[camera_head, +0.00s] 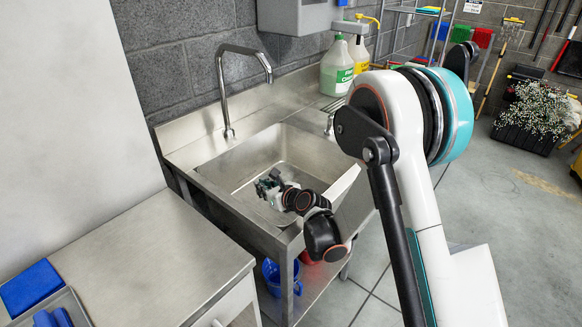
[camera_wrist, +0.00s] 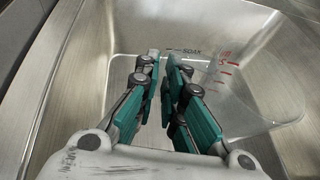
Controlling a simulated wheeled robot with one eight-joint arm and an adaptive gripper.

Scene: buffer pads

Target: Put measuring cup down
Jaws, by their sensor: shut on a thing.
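The measuring cup (camera_wrist: 245,75) is clear, with red markings and dark lettering on its wall. It fills much of the wrist view, just beyond and around my fingers. My gripper (camera_wrist: 162,70) is shut on the cup, with a narrow gap showing between the teal-padded fingers. Exactly which part of the cup lies between the fingertips is hard to see. In the head view my gripper (camera_head: 268,185) is low inside the metal sink basin (camera_head: 225,172). There the clear cup cannot be made out against the steel, and whether it touches the basin floor cannot be told.
A curved faucet (camera_head: 245,50) rises behind the sink. Bottles (camera_head: 336,68) stand at its back right corner. A metal counter (camera_head: 150,262) lies at the left, with blue pads (camera_head: 30,285) at its edge. A blue bucket (camera_head: 275,277) sits below the sink.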

